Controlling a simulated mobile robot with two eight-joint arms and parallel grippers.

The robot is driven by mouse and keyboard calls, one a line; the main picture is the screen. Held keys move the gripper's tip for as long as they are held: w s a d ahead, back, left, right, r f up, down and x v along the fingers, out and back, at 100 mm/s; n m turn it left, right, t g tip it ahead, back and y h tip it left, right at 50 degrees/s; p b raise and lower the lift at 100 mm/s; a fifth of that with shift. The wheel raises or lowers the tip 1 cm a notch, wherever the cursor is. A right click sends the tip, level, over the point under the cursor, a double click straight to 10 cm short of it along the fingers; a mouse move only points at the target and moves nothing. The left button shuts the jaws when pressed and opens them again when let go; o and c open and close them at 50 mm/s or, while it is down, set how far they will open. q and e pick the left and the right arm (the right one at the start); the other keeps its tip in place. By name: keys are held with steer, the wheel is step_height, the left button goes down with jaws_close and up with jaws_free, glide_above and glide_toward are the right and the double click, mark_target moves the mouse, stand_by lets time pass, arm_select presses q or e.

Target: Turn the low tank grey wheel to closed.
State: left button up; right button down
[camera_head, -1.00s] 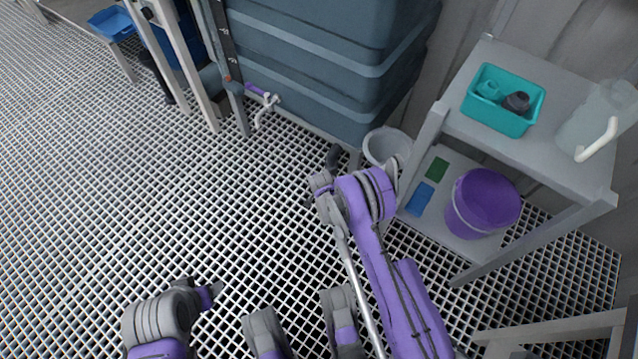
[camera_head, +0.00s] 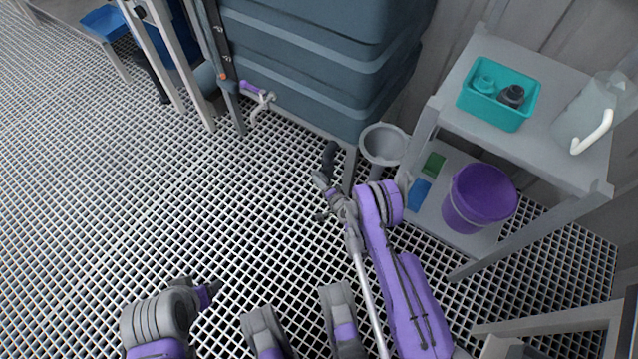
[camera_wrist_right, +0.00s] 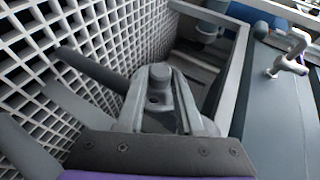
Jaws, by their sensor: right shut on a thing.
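My right gripper (camera_head: 322,182) reaches low by the front right foot of the blue-grey tank (camera_head: 320,75), below its dark outlet pipe (camera_head: 330,155). In the right wrist view its two grey fingers are shut on a grey part with a round cap (camera_wrist_right: 160,76). This looks like the hub of the grey wheel, but the fingers hide most of it. Dark grey bars stick out to the left beside it. I cannot read the wheel's open or closed setting.
A tap with a purple handle (camera_head: 252,88) sits on the tank front. A grey shelf (camera_head: 545,125) at right carries a teal bin (camera_head: 497,112) and a purple bucket (camera_head: 478,198). The grating floor at left is clear.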

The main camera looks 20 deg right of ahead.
steer(key=shift+t, duration=0.5)
steer(key=c, duration=0.5)
jaws_free()
steer(key=shift+c, duration=0.2)
steer(key=shift+s, duration=0.1)
